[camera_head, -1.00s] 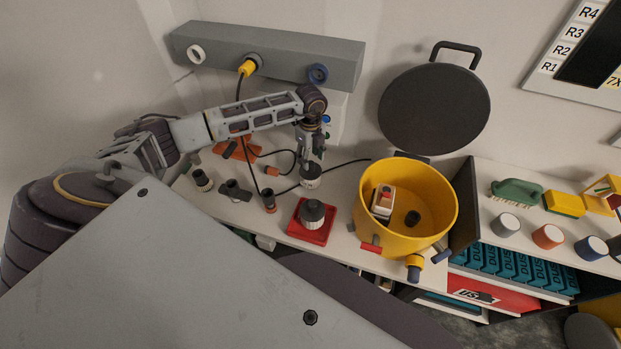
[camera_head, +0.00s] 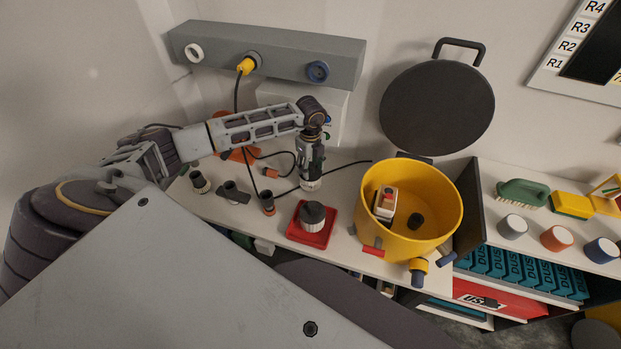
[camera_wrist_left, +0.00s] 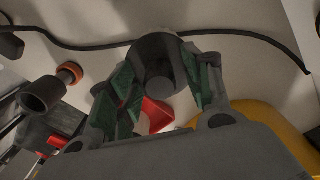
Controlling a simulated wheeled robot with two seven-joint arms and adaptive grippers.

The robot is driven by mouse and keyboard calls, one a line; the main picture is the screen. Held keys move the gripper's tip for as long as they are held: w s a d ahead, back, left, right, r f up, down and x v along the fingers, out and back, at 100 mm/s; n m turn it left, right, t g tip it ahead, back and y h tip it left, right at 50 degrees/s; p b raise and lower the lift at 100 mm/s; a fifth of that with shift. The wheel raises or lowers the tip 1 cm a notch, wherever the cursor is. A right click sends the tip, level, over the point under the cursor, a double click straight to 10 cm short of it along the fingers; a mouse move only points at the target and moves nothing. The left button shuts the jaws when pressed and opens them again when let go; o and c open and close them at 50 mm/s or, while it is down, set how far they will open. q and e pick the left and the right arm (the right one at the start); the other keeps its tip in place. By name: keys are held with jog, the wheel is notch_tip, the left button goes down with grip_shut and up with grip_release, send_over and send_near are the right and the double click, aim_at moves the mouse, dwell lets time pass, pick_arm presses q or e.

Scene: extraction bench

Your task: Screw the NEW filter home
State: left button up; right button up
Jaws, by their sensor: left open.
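My left gripper (camera_head: 311,173) points down at the bench behind the red tray. Its open fingers, with green pads in the left wrist view (camera_wrist_left: 160,88), are on either side of a dark round-topped filter (camera_wrist_left: 160,68). In the head view, the light, ribbed lower part of this filter (camera_head: 311,185) shows below the fingers, mostly hidden by them. I cannot tell whether the pads touch it. Another dark-topped filter (camera_head: 312,213) stands upright in the red tray (camera_head: 302,237). No label shows which one is new. My right gripper is not in view.
A black cable (camera_head: 345,167) crosses the bench behind. A dark round lid (camera_head: 437,107) leans behind the drum.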

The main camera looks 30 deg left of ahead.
pick_arm(q)
jog(key=c, duration=0.4)
grip_shut()
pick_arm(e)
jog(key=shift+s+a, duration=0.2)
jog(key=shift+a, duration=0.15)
pick_arm(q)
jog(key=shift+r, duration=0.15)
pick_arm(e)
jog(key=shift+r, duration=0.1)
pick_arm(q)
jog(key=shift+r+p, duration=0.2)
jog(key=shift+p, duration=0.1)
jog(key=shift+r+p, duration=0.4)
jog(key=shift+r, duration=0.25)
jog(key=shift+r+p, duration=1.05)
jog(key=shift+r, duration=0.5)
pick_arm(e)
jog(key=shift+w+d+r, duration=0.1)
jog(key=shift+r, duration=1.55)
